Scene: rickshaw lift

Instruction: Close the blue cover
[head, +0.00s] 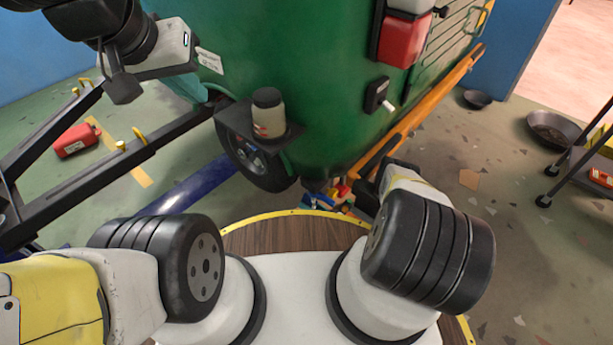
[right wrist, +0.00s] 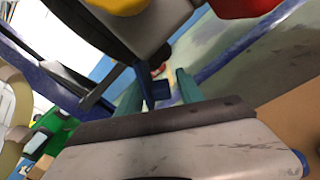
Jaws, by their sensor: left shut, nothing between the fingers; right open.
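No part can be surely identified as the blue cover. A dark blue tube-like piece (head: 185,195) lies low beside the wheel in the head view. In the right wrist view a small blue piece (right wrist: 162,89) shows between the fingers, apparently beyond them; contact is unclear. My left gripper (head: 192,88) is shut and empty at the green body's left side, partly hidden by its wrist. My right gripper (right wrist: 160,92) is open, its two teal fingers apart; in the head view my right arm reaches low beside the green body (head: 320,70) and hides most of that gripper.
A black tray (head: 285,135) with a jar (head: 268,112) juts out above the wheel (head: 255,155). An orange bar (head: 430,100) runs along the green side. Dark shafts (head: 80,165) cross the left. A red can (head: 77,140) and pans (head: 555,128) lie on the floor.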

